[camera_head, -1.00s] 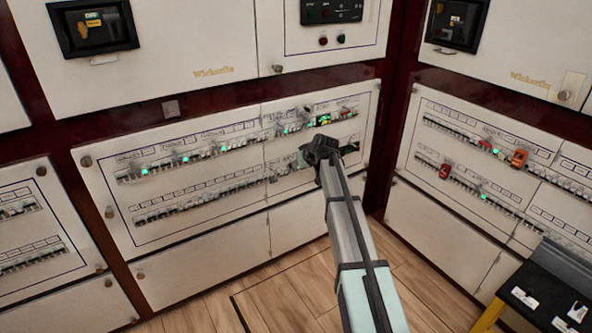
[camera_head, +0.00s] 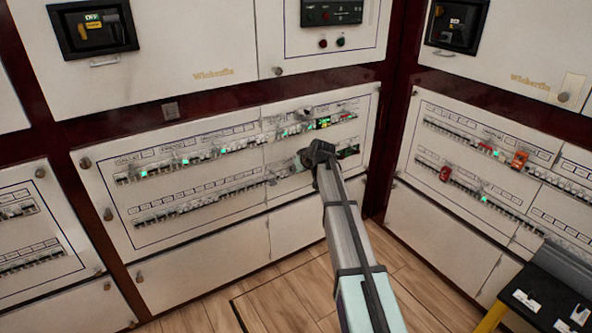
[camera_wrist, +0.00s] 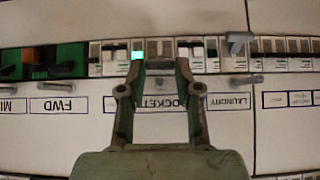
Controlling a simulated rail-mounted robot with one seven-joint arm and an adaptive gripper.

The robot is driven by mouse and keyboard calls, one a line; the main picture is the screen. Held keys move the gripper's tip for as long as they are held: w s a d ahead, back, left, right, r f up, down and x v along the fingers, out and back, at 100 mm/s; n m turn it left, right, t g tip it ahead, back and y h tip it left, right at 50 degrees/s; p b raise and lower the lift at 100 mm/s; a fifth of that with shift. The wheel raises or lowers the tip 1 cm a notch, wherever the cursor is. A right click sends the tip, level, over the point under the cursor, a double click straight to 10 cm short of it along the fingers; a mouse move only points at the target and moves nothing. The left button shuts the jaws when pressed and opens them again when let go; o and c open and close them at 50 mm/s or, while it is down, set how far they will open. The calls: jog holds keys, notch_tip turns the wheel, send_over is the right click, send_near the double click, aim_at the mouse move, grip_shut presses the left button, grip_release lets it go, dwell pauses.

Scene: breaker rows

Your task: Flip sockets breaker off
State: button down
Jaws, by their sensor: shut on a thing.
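The sockets breaker (camera_wrist: 160,48) is in the breaker row in the wrist view, behind my fingertips. The picture there is upside down. Its label (camera_wrist: 160,102) reads "OCKET", the first letter being hidden by a finger. My gripper (camera_wrist: 161,67) has its fingertips closed in at this breaker. A green light (camera_wrist: 137,55) glows beside the left fingertip. In the head view my gripper (camera_head: 304,159) is at the lower row of the middle panel's right door and hides the breaker. The lever's position cannot be made out.
The laundry label (camera_wrist: 229,101) and its breakers are close on the right. Green and black breakers (camera_wrist: 42,62) are on the left. A grey latch (camera_wrist: 238,42) sticks out nearby. A black-topped stand (camera_head: 548,290) is at the lower right. The floor (camera_head: 280,295) in front is clear.

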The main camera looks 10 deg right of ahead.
jog(key=shift+f, duration=0.15)
jog(key=f+t+b, duration=0.1)
jog(key=b, duration=0.2)
jog(key=f+t+y+b, duration=0.1)
jog(key=t+b, duration=0.1)
jog(key=b, duration=0.2)
jog(key=shift+s+d, duration=0.15)
jog(key=shift+s, duration=0.25)
jog(key=shift+w+f+t+y+b, duration=0.1)
jog(key=shift+f+t+y+b, duration=0.5)
jog(key=shift+t+b, duration=1.05)
jog(key=shift+f+t+y+b, duration=0.6)
jog(key=shift+t+b, duration=0.6)
jog(key=shift+b, duration=0.75)
jog(key=shift+w+f+t+y+b, duration=0.1)
jog(key=shift+f+t+y+b, duration=0.45)
jog(key=shift+t+b, duration=1.1)
jog(key=c, duration=0.8)
grip_release()
jog(key=shift+s, duration=0.1)
